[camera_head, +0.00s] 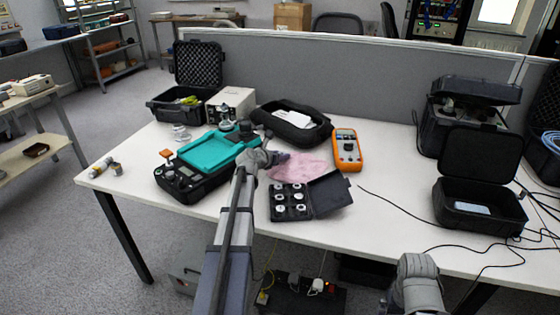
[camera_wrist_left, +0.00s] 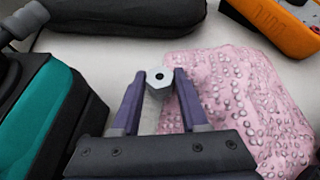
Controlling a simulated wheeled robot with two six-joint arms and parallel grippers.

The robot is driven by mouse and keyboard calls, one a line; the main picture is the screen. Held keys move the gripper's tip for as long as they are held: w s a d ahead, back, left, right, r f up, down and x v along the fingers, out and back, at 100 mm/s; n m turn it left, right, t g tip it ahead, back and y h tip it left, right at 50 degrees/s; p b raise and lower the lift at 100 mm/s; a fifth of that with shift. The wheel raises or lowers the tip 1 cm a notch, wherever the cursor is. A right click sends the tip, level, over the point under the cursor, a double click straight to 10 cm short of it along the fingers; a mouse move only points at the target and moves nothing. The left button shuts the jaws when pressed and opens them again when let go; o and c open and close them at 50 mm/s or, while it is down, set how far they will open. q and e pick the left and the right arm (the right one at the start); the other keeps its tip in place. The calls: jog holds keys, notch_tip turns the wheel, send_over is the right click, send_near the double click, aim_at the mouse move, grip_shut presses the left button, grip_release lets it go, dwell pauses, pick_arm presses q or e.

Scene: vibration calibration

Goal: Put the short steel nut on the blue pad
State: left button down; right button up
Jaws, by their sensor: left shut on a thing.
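My left gripper (camera_head: 281,157) is over the table, beside the teal-topped instrument and at the edge of the pink bubble sheet. In the left wrist view my left gripper (camera_wrist_left: 160,78) is shut on a hexagonal steel nut (camera_wrist_left: 159,83) with a dark hole, held between the fingertips. How tall the nut is I cannot tell. In the head view the nut is too small to make out. A pale blue flat thing (camera_head: 471,208) lies in an open black case at the right; I cannot tell whether it is the blue pad. Grey parts of my right arm show at the bottom, without its fingertips.
The pink bubble sheet (camera_head: 303,167) lies near an open black box of several small round parts (camera_head: 291,203). The teal-topped instrument (camera_head: 220,150) stands left. An orange multimeter (camera_head: 347,150) and a black pouch (camera_head: 297,123) lie behind. Cables cross the right side; the middle right is clear.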

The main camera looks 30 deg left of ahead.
pick_arm(q)
jog(key=shift+r, duration=0.1)
jog(key=shift+f, duration=0.25)
jog(key=shift+c, duration=2.1)
grip_release()
jog(key=shift+r, duration=0.1)
